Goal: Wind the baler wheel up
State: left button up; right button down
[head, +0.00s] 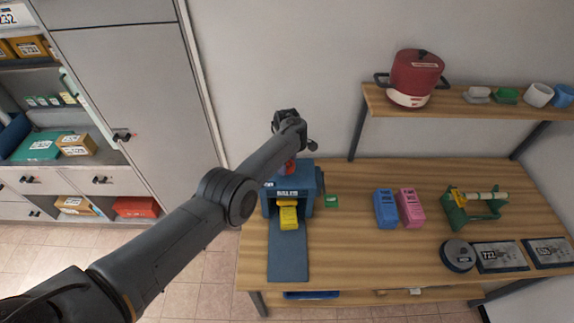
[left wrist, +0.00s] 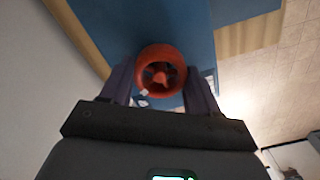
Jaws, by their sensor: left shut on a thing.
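The red baler wheel (head: 290,168) is on top of the baler, partly hidden by my left arm. In the left wrist view the wheel (left wrist: 161,70) sits between the two fingers of my left gripper (left wrist: 160,82), which is shut on it. The baler's blue body (left wrist: 185,22) lies behind it. My right gripper is not in view.
A small green box (head: 331,201), a blue block (head: 386,209) and a pink block (head: 411,208) are right of the baler. A green stand (head: 472,212) and a dark round object (head: 458,256) are farther right. A shelf (head: 450,105) with a red pot (head: 415,78) hangs above.

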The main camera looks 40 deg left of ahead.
pick_arm(q)
jog(key=shift+r+n+b, duration=0.1)
jog(key=shift+n+b, duration=0.85)
jog(key=shift+n, duration=1.25)
jog(key=o, duration=1.1)
jog(key=shift+c, duration=0.2)
notch_tip(320, 180, up, 11)
jog(key=p, duration=0.1)
